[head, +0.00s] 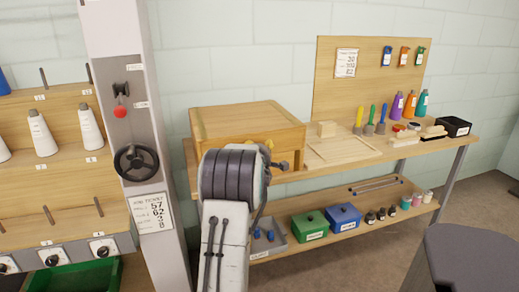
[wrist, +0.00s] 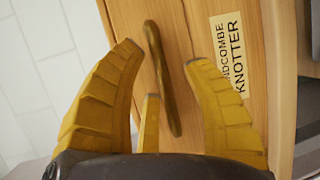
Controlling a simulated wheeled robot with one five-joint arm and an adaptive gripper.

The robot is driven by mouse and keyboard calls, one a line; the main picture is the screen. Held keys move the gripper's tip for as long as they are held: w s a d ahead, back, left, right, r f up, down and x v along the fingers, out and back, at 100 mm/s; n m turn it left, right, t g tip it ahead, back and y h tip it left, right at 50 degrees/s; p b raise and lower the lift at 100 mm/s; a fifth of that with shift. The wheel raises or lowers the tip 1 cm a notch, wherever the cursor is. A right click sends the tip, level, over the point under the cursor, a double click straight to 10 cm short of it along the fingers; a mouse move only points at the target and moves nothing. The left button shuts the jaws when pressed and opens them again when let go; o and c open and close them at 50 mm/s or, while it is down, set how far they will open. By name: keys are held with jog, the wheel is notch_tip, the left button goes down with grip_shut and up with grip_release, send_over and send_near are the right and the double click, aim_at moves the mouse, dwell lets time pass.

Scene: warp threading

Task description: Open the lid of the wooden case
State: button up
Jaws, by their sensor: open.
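The wooden case (head: 235,117) stands on the left of the workbench in the head view, with its lid down. In the wrist view its wooden front (wrist: 190,20) fills the middle, with a label reading "NDCOMBE KNOTTER" (wrist: 232,60), partly cut off. A long bronze handle (wrist: 160,80) lies on that face. My gripper (wrist: 165,55) is open, its yellow fingers on either side of the handle. I cannot tell whether any finger touches it. In the head view my arm hides most of the gripper and part of the case front.
The workbench (head: 300,174) holds a small wooden block (head: 327,129), a shallow wooden tray (head: 345,150) and several bottles to the right of the case. A grey column with a black handwheel (head: 136,162) stands close on the left. Green (head: 309,226) and blue (head: 343,216) boxes sit on the lower shelf.

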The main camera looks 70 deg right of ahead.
jog(key=shift+c, duration=0.2)
grip_shut()
dwell(0.4)
